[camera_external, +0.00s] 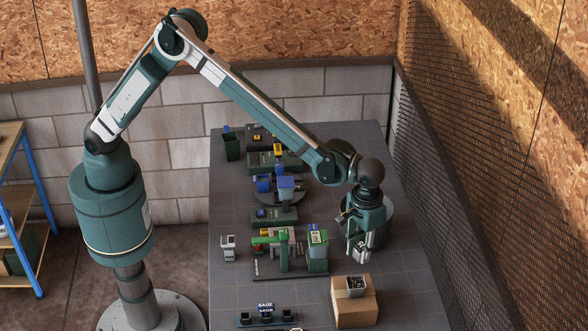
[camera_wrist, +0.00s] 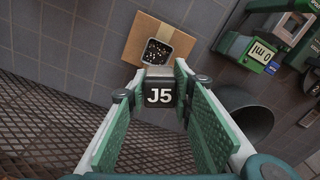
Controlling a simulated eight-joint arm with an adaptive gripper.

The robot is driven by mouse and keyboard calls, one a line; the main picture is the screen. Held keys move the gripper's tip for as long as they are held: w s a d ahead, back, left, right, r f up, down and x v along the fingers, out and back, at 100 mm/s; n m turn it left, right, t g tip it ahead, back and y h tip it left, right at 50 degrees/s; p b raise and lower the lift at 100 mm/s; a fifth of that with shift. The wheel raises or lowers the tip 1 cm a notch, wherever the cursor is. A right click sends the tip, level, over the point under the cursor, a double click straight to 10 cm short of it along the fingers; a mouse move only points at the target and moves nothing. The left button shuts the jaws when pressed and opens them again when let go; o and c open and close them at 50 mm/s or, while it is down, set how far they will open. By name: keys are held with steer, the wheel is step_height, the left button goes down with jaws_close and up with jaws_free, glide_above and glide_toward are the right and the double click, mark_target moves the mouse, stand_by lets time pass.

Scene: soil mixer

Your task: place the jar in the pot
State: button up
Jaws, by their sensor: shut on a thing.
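My gripper (camera_wrist: 155,88) is shut on a dark jar (camera_wrist: 159,93) with a white J5 label. The jar sits between the fingertips, and its contents are hidden. In the external view my gripper (camera_external: 361,250) points down, with the jar partly hidden by the fingers. A large grey round vessel (camera_external: 387,218), possibly the pot, stands just behind my gripper; its dark opening (camera_wrist: 250,112) shows right of the fingers in the wrist view. A small square container (camera_external: 356,286) of dark, speckled soil stands on the box. I cannot tell which is the task's pot.
The cardboard box (camera_external: 352,308) stands near the front, just before my gripper. A green and grey machine (camera_external: 287,251) stands to the left, with more equipment behind it. Small black containers (camera_external: 266,318) sit at the front. A mesh wall (camera_external: 455,170) borders the table's right side.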

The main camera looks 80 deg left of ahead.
steer(key=shift+s+d+r, duration=0.1)
steer(key=shift+s+d, duration=0.15)
steer(key=shift+d, duration=0.25)
glide_above(356, 283)
steer(key=shift+d+f, duration=0.1)
steer(key=shift+f, duration=3.05)
steer(key=shift+f, duration=1.85)
steer(key=shift+f+b, duration=0.35)
steer(key=shift+f, duration=0.25)
